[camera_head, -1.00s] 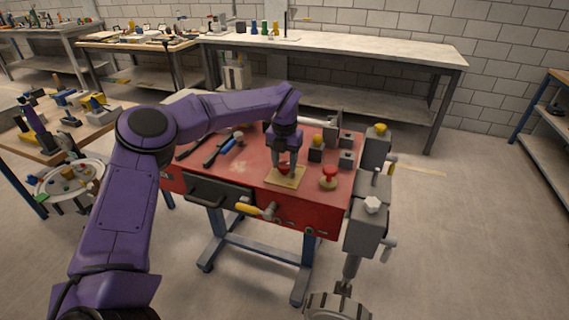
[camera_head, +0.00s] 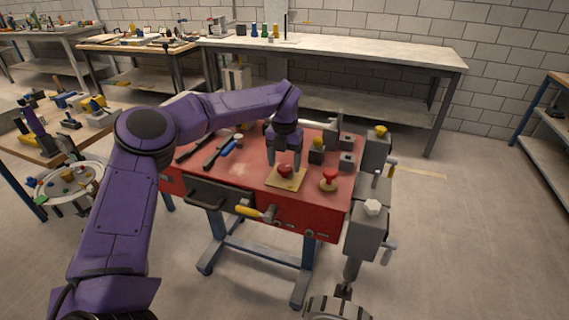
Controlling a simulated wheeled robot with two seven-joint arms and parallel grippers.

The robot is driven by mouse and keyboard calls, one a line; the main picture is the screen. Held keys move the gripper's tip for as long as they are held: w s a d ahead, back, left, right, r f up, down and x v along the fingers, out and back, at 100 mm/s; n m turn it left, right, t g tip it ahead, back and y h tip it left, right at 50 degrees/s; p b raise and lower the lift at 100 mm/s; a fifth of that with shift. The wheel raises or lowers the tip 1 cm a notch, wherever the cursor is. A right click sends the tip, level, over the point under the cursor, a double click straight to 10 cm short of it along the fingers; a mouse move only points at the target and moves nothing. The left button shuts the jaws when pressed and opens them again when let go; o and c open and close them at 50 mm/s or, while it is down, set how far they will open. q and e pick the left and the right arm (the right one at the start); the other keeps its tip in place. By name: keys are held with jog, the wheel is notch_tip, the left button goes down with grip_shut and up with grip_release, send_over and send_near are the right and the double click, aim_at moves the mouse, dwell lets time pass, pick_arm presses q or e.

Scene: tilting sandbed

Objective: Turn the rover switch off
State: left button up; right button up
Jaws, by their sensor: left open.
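My left gripper (camera_head: 284,165) points down over the red workbench (camera_head: 255,150). Its jaws are open just above and around a red knob (camera_head: 285,171) on a square tan plate (camera_head: 287,180). I cannot tell whether the fingers touch the knob. A second red knob on a round tan base (camera_head: 329,179) stands to the right, near the bench's front right corner. No label shows which of these is the rover switch. My right gripper is not in view.
Grey blocks, one with a yellow knob (camera_head: 317,145), stand behind the red knobs. Grey boxes (camera_head: 366,228) hang at the bench's right end. Dark tools (camera_head: 214,152) lie on the left. A yellow-handled crank (camera_head: 255,212) sticks out in front.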

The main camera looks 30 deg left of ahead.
aim_at(284, 167)
pick_arm(q)
notch_tip(284, 167, up, 10)
jog(key=shift+f, duration=0.15)
dwell(0.5)
